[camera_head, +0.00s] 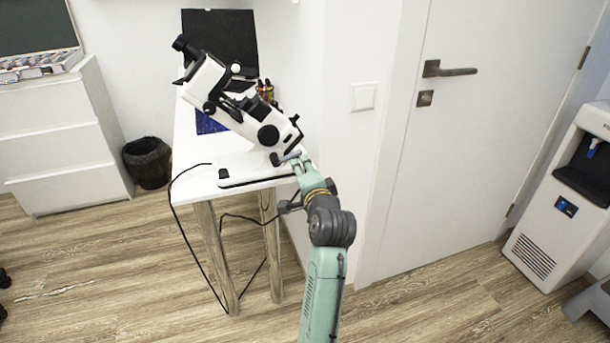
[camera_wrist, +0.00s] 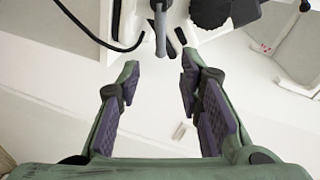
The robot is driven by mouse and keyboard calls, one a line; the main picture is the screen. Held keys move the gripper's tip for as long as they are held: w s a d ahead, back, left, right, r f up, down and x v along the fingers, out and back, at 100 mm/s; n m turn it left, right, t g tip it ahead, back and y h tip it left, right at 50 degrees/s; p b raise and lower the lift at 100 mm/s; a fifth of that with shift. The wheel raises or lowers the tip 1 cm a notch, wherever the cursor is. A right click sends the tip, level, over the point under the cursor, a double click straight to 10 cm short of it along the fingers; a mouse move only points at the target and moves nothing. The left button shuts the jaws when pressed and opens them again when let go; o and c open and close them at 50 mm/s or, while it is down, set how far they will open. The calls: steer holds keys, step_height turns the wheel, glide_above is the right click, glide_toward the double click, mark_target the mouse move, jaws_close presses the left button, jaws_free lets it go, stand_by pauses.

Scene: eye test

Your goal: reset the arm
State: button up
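My arm (camera_head: 325,270) reaches up from the bottom of the head view to the white table. My gripper (camera_head: 299,166) is at the table's right edge, close to the base of a white and black eye instrument (camera_head: 240,110). In the wrist view my gripper (camera_wrist: 160,64) is open, with a clear gap between its two dark-padded fingers. A grey lever (camera_wrist: 160,30) of the instrument shows just beyond the gap. I cannot tell whether a finger touches it. Nothing is held between the pads.
The white table (camera_head: 187,150) has metal legs and a hanging black cable (camera_head: 172,205). A black bin (camera_head: 148,163) and white drawers (camera_head: 65,140) stand left. A white door (camera_head: 470,150) and water dispenser (camera_head: 565,200) are right. Wooden floor (camera_head: 420,310) is clear in front of the door.

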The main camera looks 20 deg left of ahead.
steer(key=shift+v, duration=0.95)
steer(key=shift+w, duration=0.1)
